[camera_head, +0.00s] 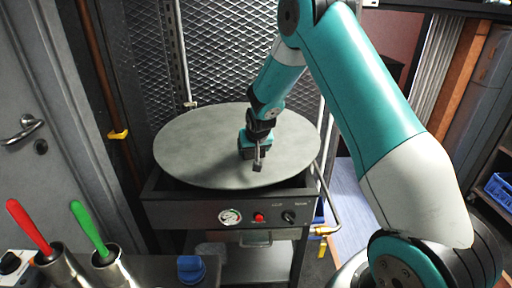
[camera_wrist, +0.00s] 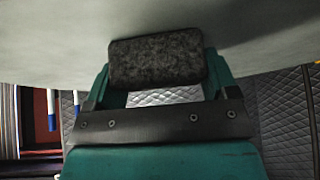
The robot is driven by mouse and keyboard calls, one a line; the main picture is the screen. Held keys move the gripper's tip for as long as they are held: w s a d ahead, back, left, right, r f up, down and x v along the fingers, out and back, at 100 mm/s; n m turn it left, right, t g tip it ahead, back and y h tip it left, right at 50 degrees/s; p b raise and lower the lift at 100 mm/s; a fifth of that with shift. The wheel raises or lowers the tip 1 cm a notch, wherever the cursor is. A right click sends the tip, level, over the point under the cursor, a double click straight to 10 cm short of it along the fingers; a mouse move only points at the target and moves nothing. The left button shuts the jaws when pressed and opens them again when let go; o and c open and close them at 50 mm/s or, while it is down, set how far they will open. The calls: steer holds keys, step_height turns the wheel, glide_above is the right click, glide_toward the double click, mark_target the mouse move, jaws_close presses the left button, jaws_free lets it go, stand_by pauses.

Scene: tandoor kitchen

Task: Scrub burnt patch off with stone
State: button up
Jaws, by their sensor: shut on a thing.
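My gripper (camera_head: 258,160) is over the round grey griddle plate (camera_head: 195,150), right of its middle. In the wrist view my gripper (camera_wrist: 157,70) is shut on a dark, rough, block-shaped stone (camera_wrist: 155,60), with a finger on each side of it. The stone is at or close to the plate surface (camera_wrist: 50,35); I cannot tell whether it touches. In the head view the stone is mostly hidden by my gripper. The plate shows faint mottling, and I cannot make out a distinct burnt patch.
The plate sits on a dark stand with a gauge (camera_head: 230,217), a red button (camera_head: 258,217) and a black knob (camera_head: 289,217). Red-handled (camera_head: 28,226) and green-handled (camera_head: 89,228) tools stand in metal holders at front left. A blue object (camera_head: 190,268) sits at the counter edge. Quilted metal wall lies behind.

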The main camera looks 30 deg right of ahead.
steer(key=shift+w+a, duration=0.3)
steer(key=shift+a, duration=0.25)
steer(key=shift+w+a, duration=0.25)
steer(key=shift+a, duration=0.25)
steer(key=shift+w+a+r+p, duration=0.15)
steer(key=shift+r+p, duration=0.1)
steer(key=shift+p, duration=0.1)
step_height(320, 180, up, 2)
steer(key=shift+r, duration=0.1)
steer(key=shift+r+p, duration=0.35)
steer(key=shift+p, duration=0.2)
steer(key=shift+r, duration=0.3)
steer(key=shift+r+p, duration=1.55)
steer(key=shift+r, duration=0.6)
steer(key=shift+f, duration=0.1)
